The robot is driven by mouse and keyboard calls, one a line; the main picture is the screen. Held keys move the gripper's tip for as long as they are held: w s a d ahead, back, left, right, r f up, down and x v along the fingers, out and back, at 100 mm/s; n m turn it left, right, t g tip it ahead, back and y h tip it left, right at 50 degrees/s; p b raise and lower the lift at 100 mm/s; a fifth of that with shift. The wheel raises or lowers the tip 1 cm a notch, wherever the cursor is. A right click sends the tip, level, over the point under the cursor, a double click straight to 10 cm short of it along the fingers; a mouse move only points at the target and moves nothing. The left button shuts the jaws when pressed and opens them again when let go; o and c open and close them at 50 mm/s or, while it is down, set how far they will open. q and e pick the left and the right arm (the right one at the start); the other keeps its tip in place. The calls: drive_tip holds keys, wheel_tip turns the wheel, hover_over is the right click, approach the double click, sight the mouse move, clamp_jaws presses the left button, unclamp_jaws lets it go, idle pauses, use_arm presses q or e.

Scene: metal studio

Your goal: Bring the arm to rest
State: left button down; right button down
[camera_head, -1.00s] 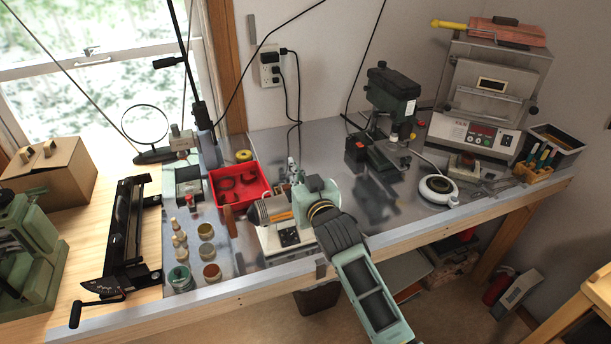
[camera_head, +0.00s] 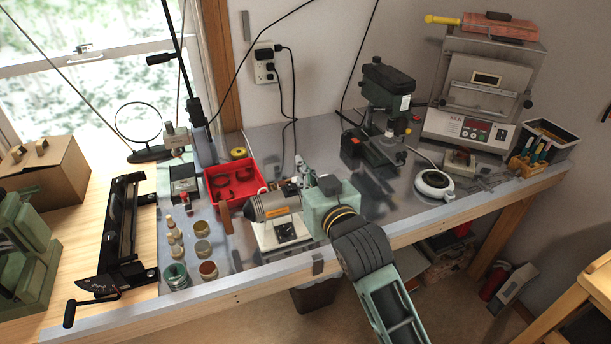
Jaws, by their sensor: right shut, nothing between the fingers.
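My right arm comes in from the bottom right, over the front edge of the metal-topped bench (camera_head: 240,268). Its green wrist hides part of my right gripper (camera_head: 301,165), which points away from me above the bench. The gripper is shut and empty, just behind and right of a grey bench motor (camera_head: 272,204) on a white base. I cannot tell how high it is above the bench top. My left gripper is not in view.
A red tray (camera_head: 235,197) and small jars (camera_head: 203,250) stand left of the motor. A green drill press (camera_head: 388,90) stands behind, right of the gripper. A kiln (camera_head: 475,125) and a round white device (camera_head: 434,185) are further right. Some bare metal top lies between.

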idle(0.3)
drive_tip(key=s+d+f+m+g+h, duration=0.1)
drive_tip(key=s+d+f+g, duration=0.1)
drive_tip(key=s+d+f, duration=0.4)
drive_tip(key=s+d+f+g+h, duration=0.25)
drive_tip(key=s+f, duration=0.25)
drive_tip(key=f, duration=0.4)
drive_tip(key=s+d+f+g+h, duration=0.1)
drive_tip(key=s+d+f+g, duration=0.25)
drive_tip(key=s, duration=0.45)
drive_tip(key=s+d+f+g, duration=0.2)
drive_tip(key=s+f, duration=0.2)
drive_tip(key=s, duration=0.4)
drive_tip(key=s+d+f+g+h, duration=0.1)
drive_tip(key=s+d+f+g, duration=0.15)
drive_tip(key=s, duration=0.65)
wheel_tip(320, 180, down, 30)
drive_tip(key=s+g+b, duration=0.1)
drive_tip(key=s+b, duration=0.1)
drive_tip(key=b, duration=0.2)
drive_tip(key=s+d+f+g+b, duration=0.1)
drive_tip(key=s+d+f+b, duration=0.1)
drive_tip(key=s+f, duration=1.4)
wheel_tip(320, 180, down, 3)
drive_tip(key=shift+d+r, duration=0.15)
drive_tip(key=shift+d, duration=0.55)
